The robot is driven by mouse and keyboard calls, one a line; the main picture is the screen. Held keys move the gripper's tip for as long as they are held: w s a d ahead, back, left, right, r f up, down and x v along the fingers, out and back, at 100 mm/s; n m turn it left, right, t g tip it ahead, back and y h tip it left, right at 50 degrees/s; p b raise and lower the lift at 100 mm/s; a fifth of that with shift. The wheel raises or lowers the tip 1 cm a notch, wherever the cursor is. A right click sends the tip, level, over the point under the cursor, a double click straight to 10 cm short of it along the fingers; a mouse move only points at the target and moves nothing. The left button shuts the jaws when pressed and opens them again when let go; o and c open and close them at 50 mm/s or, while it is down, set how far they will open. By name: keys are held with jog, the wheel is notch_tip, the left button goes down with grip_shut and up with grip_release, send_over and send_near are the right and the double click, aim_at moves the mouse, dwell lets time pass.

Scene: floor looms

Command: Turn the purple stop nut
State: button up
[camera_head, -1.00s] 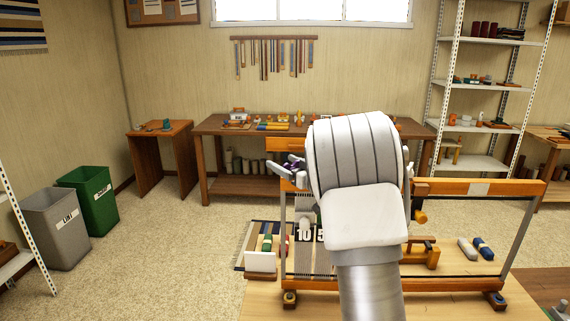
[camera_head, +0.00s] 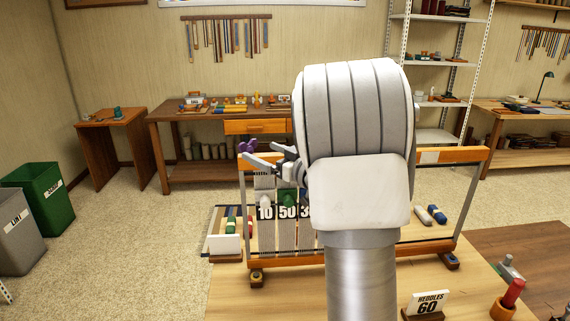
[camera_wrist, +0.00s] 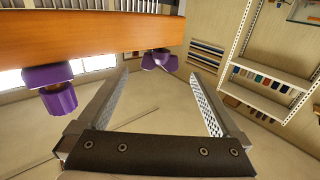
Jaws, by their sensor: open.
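Two purple parts sit on the loom's wooden beam (camera_wrist: 90,35) in the wrist view. One is a ridged purple nut (camera_wrist: 58,98) under a purple collar, left of and outside my left finger. The other is a winged purple nut (camera_wrist: 160,60) beyond the fingertips, between their lines. I cannot tell which is the stop nut. In the head view a small purple part (camera_head: 246,147) shows at the loom's upper left corner. My gripper (camera_wrist: 158,76) is open and empty, and touches neither purple part. In the head view its fingers (camera_head: 258,156) point left, and my arm hides much of the loom.
The loom (camera_head: 445,245) stands on a wooden table with weights marked 10 and 50 hanging in it. Grey and green bins (camera_head: 40,195) stand at left on open floor.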

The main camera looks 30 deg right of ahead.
jog(key=v, duration=0.7)
jog(key=shift+s, duration=0.25)
jog(key=shift+w+d+r, duration=0.1)
jog(key=shift+d, duration=0.05)
